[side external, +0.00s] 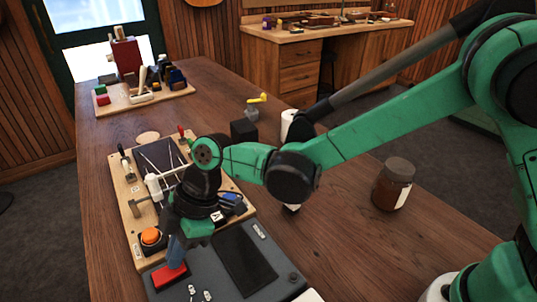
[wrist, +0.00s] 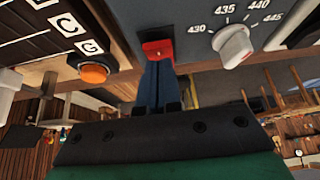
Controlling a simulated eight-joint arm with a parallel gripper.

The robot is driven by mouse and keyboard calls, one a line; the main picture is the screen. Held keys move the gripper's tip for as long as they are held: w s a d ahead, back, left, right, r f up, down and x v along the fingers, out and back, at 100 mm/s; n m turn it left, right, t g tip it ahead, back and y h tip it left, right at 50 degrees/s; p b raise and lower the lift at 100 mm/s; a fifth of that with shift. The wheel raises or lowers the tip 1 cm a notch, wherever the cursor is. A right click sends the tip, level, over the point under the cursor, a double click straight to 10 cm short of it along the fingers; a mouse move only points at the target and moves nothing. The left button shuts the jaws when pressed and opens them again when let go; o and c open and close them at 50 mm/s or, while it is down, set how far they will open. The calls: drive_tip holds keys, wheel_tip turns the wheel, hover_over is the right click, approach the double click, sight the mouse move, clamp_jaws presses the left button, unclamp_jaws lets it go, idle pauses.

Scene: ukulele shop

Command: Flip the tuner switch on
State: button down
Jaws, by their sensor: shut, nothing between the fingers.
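The tuner is a dark grey box (side external: 208,255) with a black panel (side external: 243,258) at the front of the table. Its red switch (side external: 170,276) is at the near left of the box, and it also shows in the wrist view (wrist: 158,48). My gripper (side external: 176,252) points down with its blue fingers closed together and empty. In the wrist view the fingertips (wrist: 157,66) are right at the red switch, partly covering it. I cannot tell whether they touch it, or which way the switch is set.
A white tuning knob (wrist: 235,45) with numbers around it is beside the switch. An orange button (side external: 151,236) is on the wooden board (side external: 128,212) behind the tuner, with tools and a white-handled crank. A brown jar (side external: 392,184) stands to the right on the table.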

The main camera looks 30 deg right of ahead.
drive_tip(key=shift+d+f, duration=0.1)
drive_tip(key=shift+f, duration=0.1)
drive_tip(key=shift+d+f+y, duration=0.1)
drive_tip(key=shift+f+y, duration=0.2)
drive_tip(key=shift+y, duration=0.1)
drive_tip(key=shift+r, duration=0.1)
drive_tip(key=shift+a+r, duration=0.3)
drive_tip(key=shift+a, duration=0.4)
drive_tip(key=shift+r, duration=0.1)
drive_tip(key=shift+r, duration=0.35)
wheel_tip(320, 180, up, 3)
drive_tip(key=shift+r, duration=0.1)
drive_tip(key=d+f+v, duration=0.1)
drive_tip(key=v, duration=0.8)
drive_tip(key=shift+d+r, duration=0.25)
drive_tip(key=shift+d, duration=0.35)
